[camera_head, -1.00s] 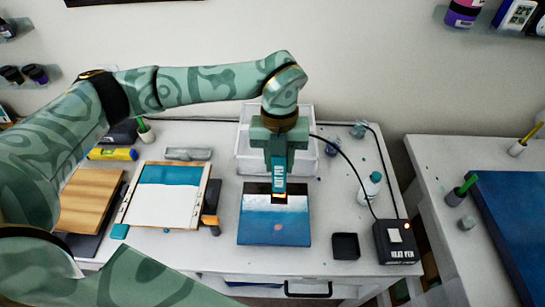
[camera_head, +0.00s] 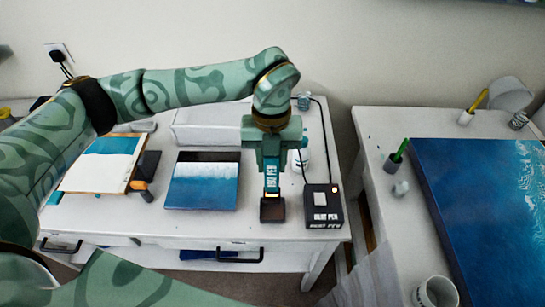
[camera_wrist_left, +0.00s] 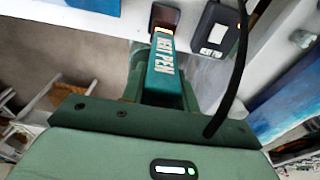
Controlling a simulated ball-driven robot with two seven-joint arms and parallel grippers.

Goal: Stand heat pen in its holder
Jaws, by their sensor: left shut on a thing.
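The teal heat pen (camera_head: 272,178), marked with white lettering, points down in my left gripper (camera_head: 271,160), which is shut on it. The pen also shows in the left wrist view (camera_wrist_left: 161,68), with a glowing orange band near its lower end. The small dark square holder (camera_head: 272,213) sits on the table's front right, directly under the pen in the head view. The holder also shows in the left wrist view (camera_wrist_left: 164,14), by the pen's far end. I cannot tell whether the tip is inside the holder or just above it. My right gripper is not in view.
The black control box (camera_head: 324,206) stands close to the right of the holder, with a cable rising from it. A blue and white panel (camera_head: 202,182) lies to the left. A second table with a large blue panel (camera_head: 485,200) stands at right, across a gap.

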